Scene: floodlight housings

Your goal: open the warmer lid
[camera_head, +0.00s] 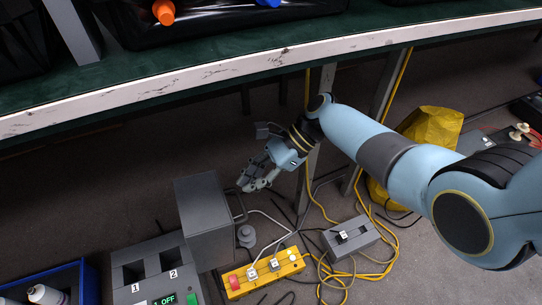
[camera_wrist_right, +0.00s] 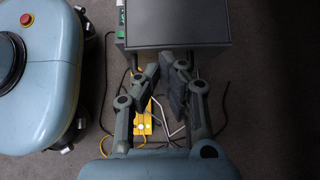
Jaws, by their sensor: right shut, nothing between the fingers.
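The warmer appears to be the grey unit (camera_head: 150,262) at the lower left in the head view, with wells marked 1 and 2 and a green display reading "1 OFF". A plain grey box-like part (camera_head: 205,222) stands beside it, with a bar handle (camera_head: 241,206) on its right side. I cannot tell which face is the lid or whether it is open. My right gripper (camera_head: 247,184) is shut and empty, just above and right of the handle. In the wrist view the right gripper (camera_wrist_right: 165,66) overlaps the grey box's edge (camera_wrist_right: 185,25). My left gripper is out of view.
A yellow switch box (camera_head: 265,272) and a grey switch box (camera_head: 350,236) lie to the right among loose yellow and black cables. A bench with a white edge (camera_head: 230,72) spans the top. A blue bin (camera_head: 60,280) is at lower left, a yellow bag (camera_head: 430,130) at right.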

